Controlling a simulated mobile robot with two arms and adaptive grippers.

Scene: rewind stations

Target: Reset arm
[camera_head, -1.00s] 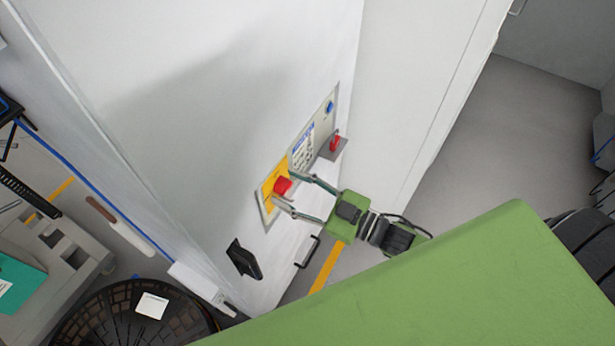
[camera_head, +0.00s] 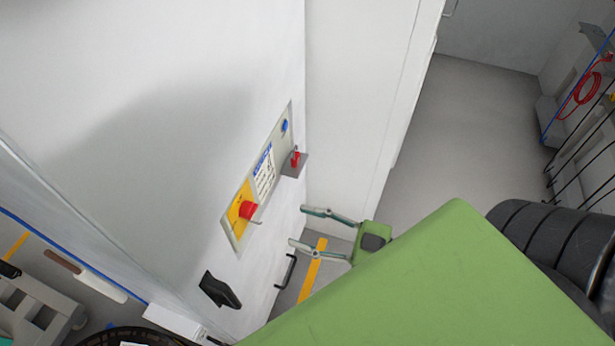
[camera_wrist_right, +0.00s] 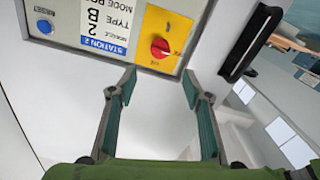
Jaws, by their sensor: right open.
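My right gripper (camera_head: 297,226) is open and empty, to the right of the control panel and apart from it. In the right wrist view my right gripper (camera_wrist_right: 160,88) shows its two fingers spread, with only the white cabinet face between them. The panel (camera_head: 262,178) is on the white cabinet. It carries a red knob on a yellow plate (camera_head: 249,209), a station label and a blue button (camera_head: 284,125). The wrist view shows the red knob (camera_wrist_right: 160,48) beyond the fingertips and the blue button (camera_wrist_right: 44,27) at the upper left. My left gripper is not in view.
A red part on a grey bracket (camera_head: 296,160) sticks out beside the panel. A black handle (camera_head: 221,290) and a dark bar handle (camera_head: 286,271) are lower on the cabinet. Open grey floor (camera_head: 450,130) lies to the right.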

